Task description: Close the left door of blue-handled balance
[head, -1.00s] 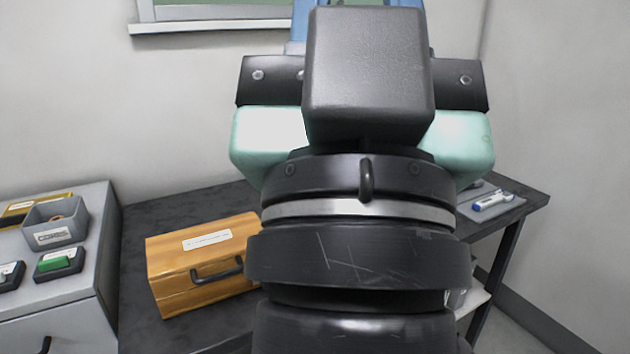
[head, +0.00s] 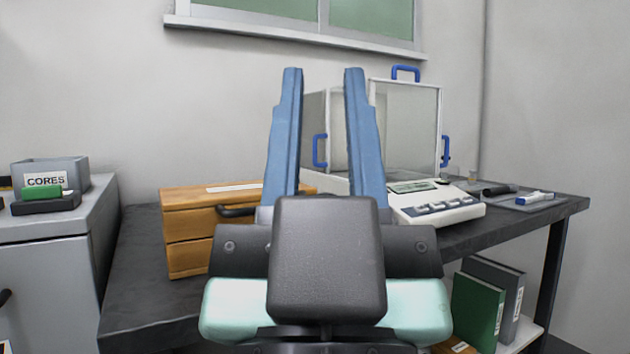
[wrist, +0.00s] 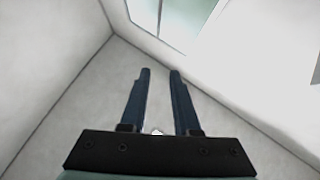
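The blue-handled balance (head: 436,212) stands on the dark table, with a clear draft shield (head: 410,125) over its pan. Blue handles show on the shield's top, left and right. The left door (head: 338,125) is a clear panel with a blue handle (head: 320,151); it seems to stick out left of the shield. My right finger hides where it meets the case, so how far it is open is unclear. My gripper (head: 323,72) points up, open and empty, in front of the balance's left side. The wrist view shows its fingers (wrist: 160,73) apart, with only walls and window beyond.
A wooden box (head: 190,222) with a dark handle stands on the table (head: 140,290), left of the balance. A grey cabinet (head: 50,270) with a CORES bin (head: 48,173) is at far left. Marker-like items (head: 535,198) lie right of the balance. Binders (head: 480,305) stand on a shelf below.

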